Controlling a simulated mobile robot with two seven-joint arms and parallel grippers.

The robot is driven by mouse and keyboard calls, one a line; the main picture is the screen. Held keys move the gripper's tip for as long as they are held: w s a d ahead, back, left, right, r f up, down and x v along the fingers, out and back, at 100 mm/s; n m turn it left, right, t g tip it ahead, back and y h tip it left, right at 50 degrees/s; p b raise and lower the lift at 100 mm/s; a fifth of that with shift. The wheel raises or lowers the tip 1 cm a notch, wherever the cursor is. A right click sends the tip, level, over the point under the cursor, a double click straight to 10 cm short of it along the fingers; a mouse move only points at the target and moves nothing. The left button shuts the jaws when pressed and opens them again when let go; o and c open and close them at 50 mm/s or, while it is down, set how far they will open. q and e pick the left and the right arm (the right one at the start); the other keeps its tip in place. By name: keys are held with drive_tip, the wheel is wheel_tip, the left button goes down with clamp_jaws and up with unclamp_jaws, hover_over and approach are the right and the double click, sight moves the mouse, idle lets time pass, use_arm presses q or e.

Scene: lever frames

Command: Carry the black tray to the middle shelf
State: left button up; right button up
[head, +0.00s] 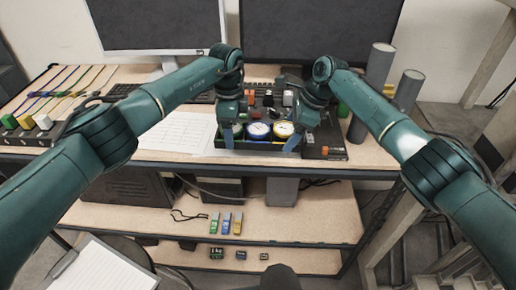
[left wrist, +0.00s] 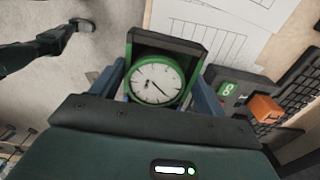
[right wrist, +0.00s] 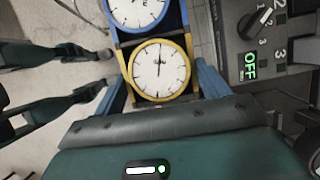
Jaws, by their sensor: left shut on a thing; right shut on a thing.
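The black tray (head: 258,146) is at the desk's front edge, between my two grippers. It carries a blue-rimmed dial (head: 258,130), a yellow-rimmed dial (head: 283,129) and a green-rimmed dial (left wrist: 158,80). My left gripper (head: 226,136) is shut on the tray's left end, its fingers either side of the green dial in the left wrist view. My right gripper (head: 293,140) is shut on the right end, beside the yellow dial in the right wrist view (right wrist: 160,85). Whether the tray touches the desk is unclear. The middle shelf (head: 300,217) is below the desk top.
Several small coloured items (head: 226,223) stand on the middle shelf, with a black cable left of them. A control panel (head: 322,140) with switches lies behind and right of the tray. A paper sheet (head: 178,133) lies left. The middle shelf's right part is clear.

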idle(0.5)
drive_tip(key=shift+s+f, duration=0.7)
drive_tip(key=shift+s, duration=0.25)
drive_tip(key=shift+s+f, duration=0.7)
drive_tip(key=shift+s, duration=0.25)
drive_tip(key=shift+s+f, duration=0.7)
drive_tip(key=shift+s, duration=0.25)
use_arm(q)
drive_tip(key=s+f, duration=0.1)
drive_tip(key=s, duration=0.1)
drive_tip(key=s+f, duration=0.3)
drive_tip(key=s, duration=0.1)
drive_tip(key=shift+f, duration=0.2)
use_arm(e)
drive_tip(key=shift+s+f, duration=0.1)
drive_tip(key=shift+s, duration=0.1)
